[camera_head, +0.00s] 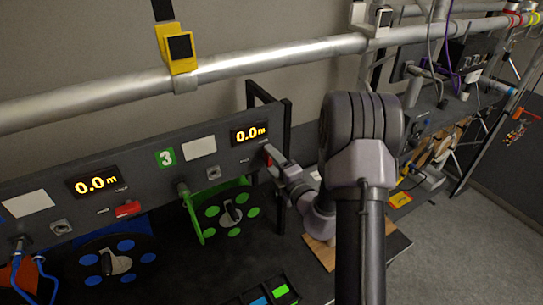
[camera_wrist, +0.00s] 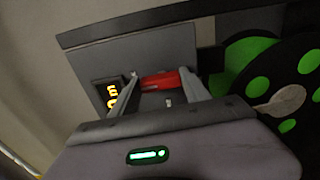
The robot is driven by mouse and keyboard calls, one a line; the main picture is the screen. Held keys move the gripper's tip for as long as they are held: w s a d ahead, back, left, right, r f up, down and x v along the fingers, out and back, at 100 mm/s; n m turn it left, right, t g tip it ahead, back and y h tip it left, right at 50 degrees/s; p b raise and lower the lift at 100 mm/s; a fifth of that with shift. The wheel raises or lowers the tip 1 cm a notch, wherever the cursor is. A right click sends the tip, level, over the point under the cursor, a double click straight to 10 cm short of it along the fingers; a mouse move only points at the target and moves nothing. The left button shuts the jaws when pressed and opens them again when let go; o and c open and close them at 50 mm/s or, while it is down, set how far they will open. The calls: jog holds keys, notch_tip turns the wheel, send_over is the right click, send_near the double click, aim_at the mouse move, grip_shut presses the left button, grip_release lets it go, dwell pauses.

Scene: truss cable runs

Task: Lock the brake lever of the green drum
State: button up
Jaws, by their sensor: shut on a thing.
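The green drum (camera_head: 232,213), a dark disc with green spots and a green rim, sits under the grey panel in the head view. It also shows at the right of the wrist view (camera_wrist: 286,88). Its red brake lever (camera_wrist: 160,80) is on the panel beside the lit display and lies between my fingertips in the wrist view. My gripper (camera_head: 268,160) is at the panel's right end, shut on the lever; it also shows in the wrist view (camera_wrist: 158,86). The fingers partly hide the lever, so I cannot tell its exact angle.
A second red lever (camera_head: 128,209) is on the panel near the blue-spotted drum (camera_head: 117,262). Displays read 0.0 m (camera_head: 249,134). A silver truss tube (camera_head: 270,60) with a yellow clamp (camera_head: 178,52) runs above. A black upright (camera_head: 284,125) stands close by my gripper. Open floor lies right.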

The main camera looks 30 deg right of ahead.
jog(key=shift+m, duration=0.3)
jog(key=o, duration=1.4)
jog(key=s+p, duration=0.1)
jog(key=s, duration=0.4)
jog(key=s+p, duration=0.2)
jog(key=s, duration=0.4)
jog(key=s+p, duration=0.2)
jog(key=s, duration=0.4)
jog(key=shift+s+d, duration=0.25)
